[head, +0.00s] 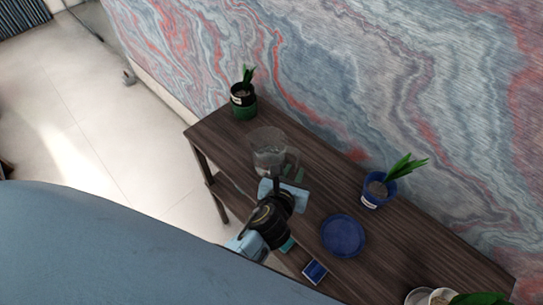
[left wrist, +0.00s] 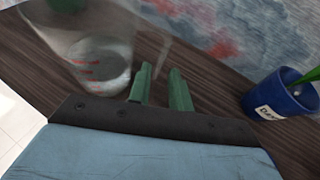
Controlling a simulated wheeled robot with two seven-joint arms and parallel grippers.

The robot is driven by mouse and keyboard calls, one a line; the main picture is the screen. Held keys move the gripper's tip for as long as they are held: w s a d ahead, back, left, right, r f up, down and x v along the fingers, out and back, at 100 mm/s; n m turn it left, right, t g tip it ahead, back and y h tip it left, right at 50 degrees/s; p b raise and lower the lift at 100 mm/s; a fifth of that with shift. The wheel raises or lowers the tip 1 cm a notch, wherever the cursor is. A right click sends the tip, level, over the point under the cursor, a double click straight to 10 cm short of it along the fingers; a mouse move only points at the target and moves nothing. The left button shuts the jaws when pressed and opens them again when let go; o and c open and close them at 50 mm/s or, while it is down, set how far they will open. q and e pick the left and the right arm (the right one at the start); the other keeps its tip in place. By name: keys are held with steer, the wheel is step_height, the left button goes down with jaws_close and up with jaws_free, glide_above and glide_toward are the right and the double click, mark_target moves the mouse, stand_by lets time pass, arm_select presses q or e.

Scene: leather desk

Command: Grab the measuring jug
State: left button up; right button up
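The measuring jug (head: 269,146) is clear glass and stands upright on the dark wooden desk. In the left wrist view the jug (left wrist: 97,62) shows red markings at upper left, its handle side towards my fingers. My left gripper (head: 294,173) is just in front of the jug, on its handle side. My right gripper is not in view.
A potted plant in a dark and green pot (head: 244,108) stands behind the jug. A blue pot with a plant (head: 373,192) and a blue plate (head: 342,236) are to the right. A small blue box (head: 314,271) lies near the front edge. White dishes (head: 419,297) are at lower right.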

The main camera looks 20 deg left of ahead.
mark_target(296, 167)
arm_select(q)
steer(key=b+x, duration=0.1)
steer(key=x, duration=0.4)
steer(key=shift+f, duration=0.15)
jaws_close()
